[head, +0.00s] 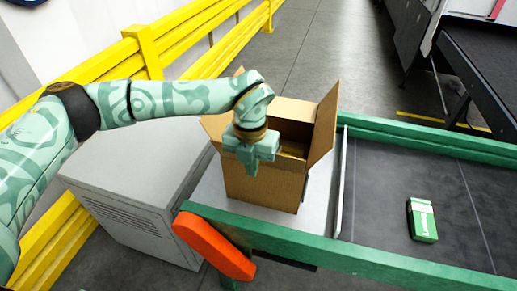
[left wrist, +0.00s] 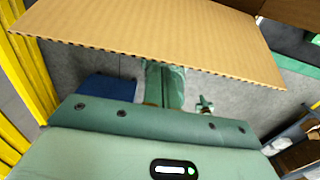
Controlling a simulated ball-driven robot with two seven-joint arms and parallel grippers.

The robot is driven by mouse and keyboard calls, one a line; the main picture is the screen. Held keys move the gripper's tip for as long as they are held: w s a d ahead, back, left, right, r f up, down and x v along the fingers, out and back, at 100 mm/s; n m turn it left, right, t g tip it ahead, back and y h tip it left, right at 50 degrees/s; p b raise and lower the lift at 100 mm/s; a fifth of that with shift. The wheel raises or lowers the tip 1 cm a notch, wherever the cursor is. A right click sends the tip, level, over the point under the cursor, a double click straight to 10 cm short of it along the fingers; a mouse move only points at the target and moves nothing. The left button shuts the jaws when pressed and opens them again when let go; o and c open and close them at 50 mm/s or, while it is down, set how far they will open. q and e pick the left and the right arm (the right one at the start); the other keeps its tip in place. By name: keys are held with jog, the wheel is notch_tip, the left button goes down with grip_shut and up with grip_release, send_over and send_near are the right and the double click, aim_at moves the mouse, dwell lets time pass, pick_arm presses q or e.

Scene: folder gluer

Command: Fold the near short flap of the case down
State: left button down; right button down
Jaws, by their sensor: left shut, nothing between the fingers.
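The case (head: 262,188) is an open brown cardboard box standing on a pale plate. A flap stands up and leans outward on its right side (head: 324,122), and another flap (head: 213,125) sticks out at the left. My left gripper (head: 250,160) hangs over the case's near side, pointing down, shut and empty. It hides part of the near edge, so I cannot make out the near short flap there. In the left wrist view a broad cardboard panel (left wrist: 150,35) spans the top, just beyond the gripper body; I cannot tell whether they touch. My right gripper is not in view.
Green rails (head: 330,255) border the dark conveyor, where a small green carton (head: 422,220) lies to the right. An orange-red part (head: 215,246) sticks up at the near rail. A grey cabinet (head: 135,205) stands left, before yellow barriers (head: 150,50).

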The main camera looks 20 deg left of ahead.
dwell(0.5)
pick_arm(q)
jog(key=w+b, duration=0.2)
jog(key=w, duration=0.4)
jog(key=shift+w+d+f, duration=0.15)
jog(key=shift+w, duration=0.05)
jog(key=shift+w+b, duration=0.35)
jog(key=shift+w, duration=0.2)
